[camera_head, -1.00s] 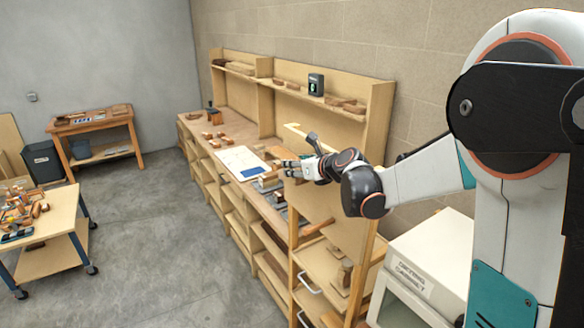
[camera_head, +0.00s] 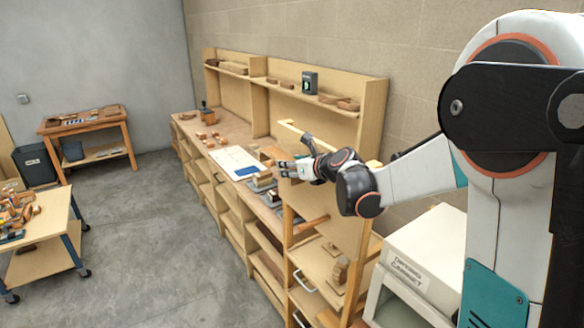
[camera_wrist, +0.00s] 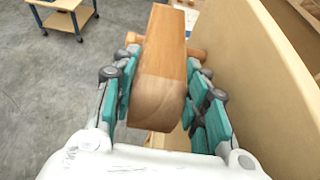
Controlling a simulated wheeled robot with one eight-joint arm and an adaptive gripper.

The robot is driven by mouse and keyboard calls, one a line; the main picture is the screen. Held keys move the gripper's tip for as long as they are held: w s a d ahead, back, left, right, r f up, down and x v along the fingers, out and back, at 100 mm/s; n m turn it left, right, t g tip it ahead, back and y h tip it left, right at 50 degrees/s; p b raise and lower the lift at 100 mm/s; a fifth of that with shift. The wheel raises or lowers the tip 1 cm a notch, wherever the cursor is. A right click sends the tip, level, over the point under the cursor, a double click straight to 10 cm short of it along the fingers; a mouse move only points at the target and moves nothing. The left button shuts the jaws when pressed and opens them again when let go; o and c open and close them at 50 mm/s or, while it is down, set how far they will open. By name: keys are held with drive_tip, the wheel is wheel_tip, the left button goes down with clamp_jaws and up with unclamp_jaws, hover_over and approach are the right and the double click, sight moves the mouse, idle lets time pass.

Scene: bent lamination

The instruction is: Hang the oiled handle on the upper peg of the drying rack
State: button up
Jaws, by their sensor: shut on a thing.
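In the wrist view, the handle (camera_wrist: 160,75) is a thick wooden bar with a darker brown side, a lighter orange side and a rounded near end. My gripper (camera_wrist: 165,100) is shut on it, with teal pads on both sides. In the head view, my gripper (camera_head: 287,168) is beside a tall pale wooden frame, likely the drying rack (camera_head: 288,225); the handle is hard to make out there. A brown peg-like bar (camera_head: 312,223) sticks out lower on this frame. In the wrist view, a round wooden piece (camera_wrist: 197,50) shows behind the handle; I cannot tell whether they touch.
A large tan panel (camera_wrist: 255,75) stands close on the right in the wrist view. A long workbench (camera_head: 212,140) with wooden pieces runs along the wall. A white drying cabinet (camera_head: 425,250) stands near my arm.

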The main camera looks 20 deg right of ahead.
idle(0.4)
drive_tip(key=o, duration=1.1)
drive_tip(key=shift+c, duration=0.2)
drive_tip(key=o, duration=0.4)
drive_tip(key=shift+a, duration=0.1)
drive_tip(key=shift+d+r, duration=0.1)
drive_tip(key=shift+d, duration=0.1)
drive_tip(key=shift+c, duration=0.4)
drive_tip(key=shift+s, duration=0.2)
drive_tip(key=shift+p+v, duration=0.85)
drive_tip(key=shift+v, duration=2.45)
